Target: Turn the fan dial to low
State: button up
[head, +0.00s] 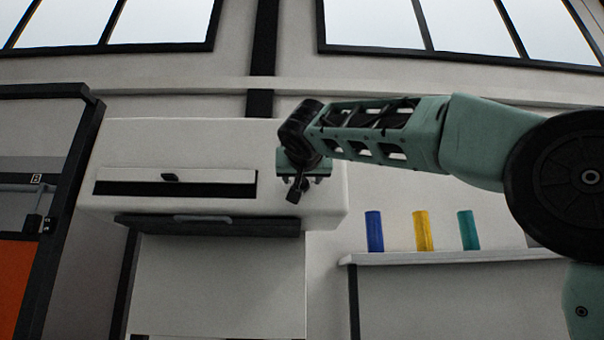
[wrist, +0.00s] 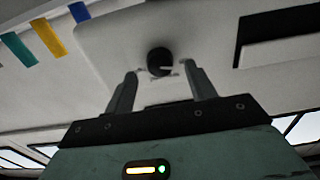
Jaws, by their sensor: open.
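The dial (wrist: 159,60) is a round black knob with a short light mark. It sits on the front of a white cabinet (wrist: 110,35) in the wrist view. My gripper (wrist: 161,73) is open, with one finger on each side below the dial in the picture. I cannot tell whether a fingertip touches it. Small light marks show near the knob, too small to read. In the head view my gripper (head: 298,188) is at the right end of the cabinet front (head: 325,200), and I cannot make out the dial clearly there.
The cabinet has a dark slot (head: 140,188) and a dark ledge with a handle (head: 205,225) below. Blue (head: 374,232), yellow (head: 422,230) and teal (head: 468,230) cylinders stand on a shelf (head: 450,258) at right. A dark frame (head: 68,180) stands at left.

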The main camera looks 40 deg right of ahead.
aim_at(302, 184)
jog(key=shift+x, duration=1.1)
jog(key=c, duration=1)
jog(key=shift+o, duration=0.2)
